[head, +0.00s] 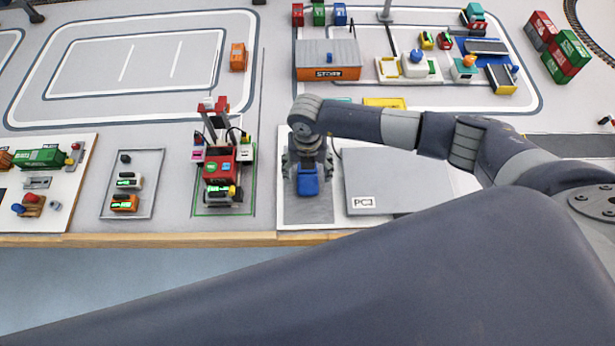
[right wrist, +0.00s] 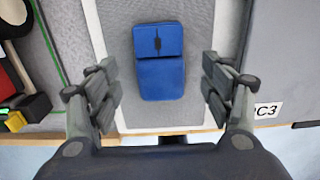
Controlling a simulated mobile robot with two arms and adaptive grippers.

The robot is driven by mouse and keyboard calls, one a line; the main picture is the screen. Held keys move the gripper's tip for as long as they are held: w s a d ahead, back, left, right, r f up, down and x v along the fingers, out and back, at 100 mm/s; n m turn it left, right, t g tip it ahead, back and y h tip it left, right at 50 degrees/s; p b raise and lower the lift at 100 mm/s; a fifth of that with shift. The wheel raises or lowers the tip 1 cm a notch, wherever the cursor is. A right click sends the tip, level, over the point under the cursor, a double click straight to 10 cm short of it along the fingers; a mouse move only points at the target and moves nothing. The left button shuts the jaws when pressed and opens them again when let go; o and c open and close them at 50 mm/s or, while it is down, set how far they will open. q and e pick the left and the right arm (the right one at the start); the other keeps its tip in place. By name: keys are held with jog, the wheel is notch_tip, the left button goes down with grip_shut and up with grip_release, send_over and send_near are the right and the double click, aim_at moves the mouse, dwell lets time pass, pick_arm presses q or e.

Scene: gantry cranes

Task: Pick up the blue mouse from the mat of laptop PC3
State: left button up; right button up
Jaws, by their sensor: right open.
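The blue mouse (head: 308,181) lies on the grey mat (head: 306,213) to the left of the closed grey laptop (head: 400,178) labelled PC3. My right gripper (head: 308,171) points down over the mouse. In the right wrist view the mouse (right wrist: 161,80) sits between the two open fingers of my right gripper (right wrist: 160,88), with a gap on each side. The fingers are apart and hold nothing. How high the fingertips are above the mat is hard to tell. My left gripper does not show.
A red machine (head: 220,163) stands left of the mat inside a green outline. A tray with small devices (head: 133,184) lies further left. The orange STORE building (head: 327,60) is behind. The table's wooden front edge (head: 180,239) is close to the mat.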

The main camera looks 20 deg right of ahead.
aim_at(308, 179)
jog(key=shift+f, duration=1.5)
jog(key=c, duration=1.2)
jog(key=shift+o, duration=0.2)
jog(key=shift+r, duration=0.15)
